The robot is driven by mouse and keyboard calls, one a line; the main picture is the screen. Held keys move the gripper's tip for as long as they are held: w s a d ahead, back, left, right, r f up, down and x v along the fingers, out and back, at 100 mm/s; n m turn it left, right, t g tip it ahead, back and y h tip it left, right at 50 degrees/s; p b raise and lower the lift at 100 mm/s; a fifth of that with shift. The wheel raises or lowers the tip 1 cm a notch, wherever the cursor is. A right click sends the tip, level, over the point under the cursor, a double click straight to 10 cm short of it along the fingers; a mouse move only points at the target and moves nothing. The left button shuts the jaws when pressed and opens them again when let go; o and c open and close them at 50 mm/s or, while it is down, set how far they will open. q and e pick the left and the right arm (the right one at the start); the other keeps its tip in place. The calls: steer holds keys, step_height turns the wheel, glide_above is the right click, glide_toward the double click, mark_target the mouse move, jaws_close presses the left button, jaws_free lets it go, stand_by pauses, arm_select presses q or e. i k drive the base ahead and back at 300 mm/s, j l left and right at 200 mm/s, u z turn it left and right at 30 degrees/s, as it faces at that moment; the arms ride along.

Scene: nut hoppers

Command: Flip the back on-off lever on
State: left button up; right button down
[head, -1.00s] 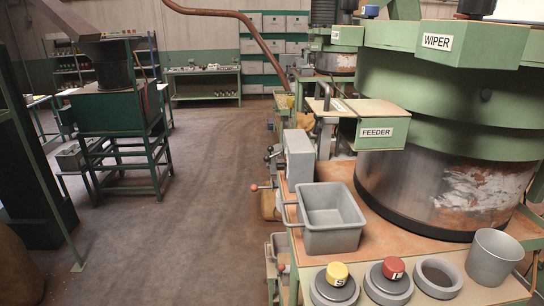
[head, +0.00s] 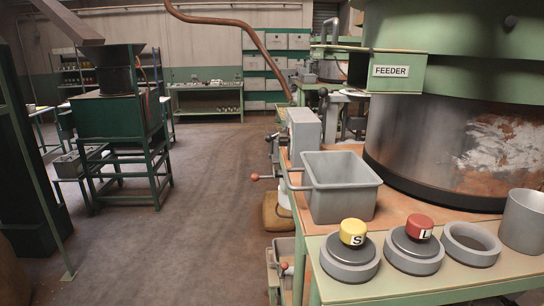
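A lever with a red ball end (head: 256,177) sticks out to the left from the side of the machine table, level with the grey bin. Another red-ended lever (head: 285,267) shows lower and nearer, by the table's front left. Small dark-ended handles (head: 268,139) show further back, beside a grey box (head: 304,136); they are too small to make out well. I cannot tell from the picture which lever is the back on-off lever or how it is set. Neither of my grippers is in view.
A grey bin (head: 341,204) stands at the table's left edge. The yellow-capped S (head: 352,233) and red-capped L (head: 418,228) pieces sit in front. The green feeder (head: 400,71) and large drum (head: 440,150) fill the right.

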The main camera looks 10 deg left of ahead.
mark_target(269, 138)
steer(key=i+j+u, duration=0.1)
steer(key=i+j, duration=0.25)
steer(key=j, duration=0.25)
steer(key=i+j+u, duration=0.15)
steer(key=i+j, duration=0.25)
steer(key=j, duration=0.2)
steer(key=i+j+u, duration=0.1)
steer(key=i+j, duration=0.35)
steer(key=j, duration=0.1)
